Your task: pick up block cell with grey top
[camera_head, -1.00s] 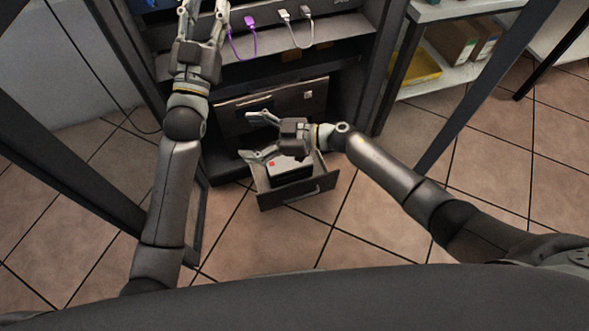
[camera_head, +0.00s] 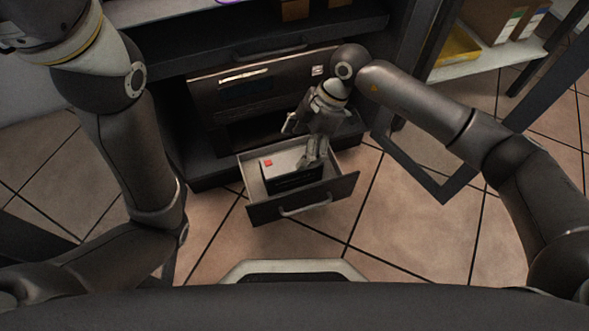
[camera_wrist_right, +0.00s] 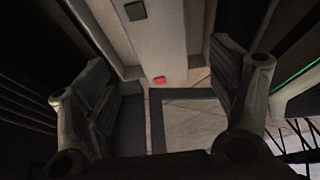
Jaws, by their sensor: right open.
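The block cell (camera_head: 283,163) has a light grey top with a red mark near its left end and dark sides. It lies in the open drawer (camera_head: 305,205). My right gripper (camera_head: 303,142) is open above the drawer, over the right part of the block. In the right wrist view, the block's grey top (camera_wrist_right: 150,45), with its red mark and a dark square, lies beyond and between the two spread fingers (camera_wrist_right: 165,105). Contact cannot be told.
The drawer's walls stand close around the block. A dark cabinet front (camera_head: 262,85) with a handle stands behind the drawer. A shelf with a yellow box (camera_head: 455,47) is at the upper right. The tiled floor (camera_head: 405,220) in front is clear.

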